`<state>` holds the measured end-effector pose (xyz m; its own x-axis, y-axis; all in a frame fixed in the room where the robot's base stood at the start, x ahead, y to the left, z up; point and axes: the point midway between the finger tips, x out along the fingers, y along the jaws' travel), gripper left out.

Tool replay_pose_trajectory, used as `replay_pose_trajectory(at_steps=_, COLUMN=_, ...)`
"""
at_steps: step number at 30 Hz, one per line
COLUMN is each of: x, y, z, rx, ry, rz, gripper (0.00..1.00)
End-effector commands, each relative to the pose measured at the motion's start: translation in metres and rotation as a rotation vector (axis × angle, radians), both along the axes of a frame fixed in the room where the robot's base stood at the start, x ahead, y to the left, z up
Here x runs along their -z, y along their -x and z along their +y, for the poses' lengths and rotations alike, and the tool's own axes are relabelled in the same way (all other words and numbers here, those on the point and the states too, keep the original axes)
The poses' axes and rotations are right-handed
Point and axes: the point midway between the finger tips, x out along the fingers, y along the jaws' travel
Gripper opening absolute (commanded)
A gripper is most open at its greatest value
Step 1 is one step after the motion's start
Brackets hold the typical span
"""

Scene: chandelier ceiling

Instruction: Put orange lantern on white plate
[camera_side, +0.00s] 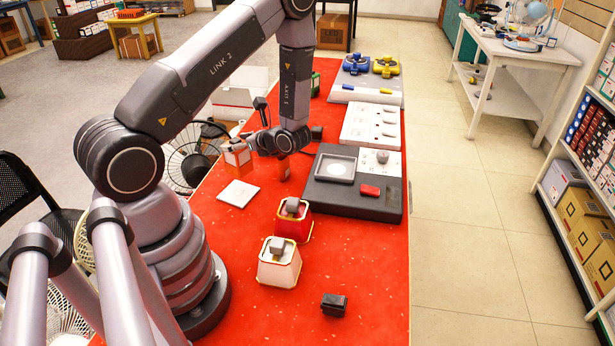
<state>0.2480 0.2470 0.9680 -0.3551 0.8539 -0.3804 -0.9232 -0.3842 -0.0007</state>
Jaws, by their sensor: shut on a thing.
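The orange lantern (237,157) is a small boxy piece with orange and pale faces, left of my wrist. My gripper (245,146) is turned to the left and is shut on the lantern's upper part; the fingers are small and partly hidden. The white plate (238,193) is a flat square lying on the red table, just below the lantern in the picture. The lantern appears apart from the plate, but its exact height cannot be told.
A red lantern (293,222) and a white lantern (279,264) stand nearer the camera. A dark block (334,305) lies in front. A black tray station (350,203) lies right. Red table (225,225) is bare around the plate.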

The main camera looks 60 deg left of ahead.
Motion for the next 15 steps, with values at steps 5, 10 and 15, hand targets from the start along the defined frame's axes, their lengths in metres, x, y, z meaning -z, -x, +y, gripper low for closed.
replay_pose_trajectory(at_steps=5, x=0.025, y=0.000, z=0.000, rx=-0.001, ry=0.000, rz=0.002, gripper=0.20)
replay_pose_trajectory(at_steps=10, x=0.036, y=0.000, z=0.000, rx=0.000, ry=-0.001, rz=0.000, gripper=0.20)
replay_pose_trajectory(at_steps=15, x=0.036, y=0.000, z=0.000, rx=-0.001, ry=-0.002, rz=-0.001, gripper=0.20)
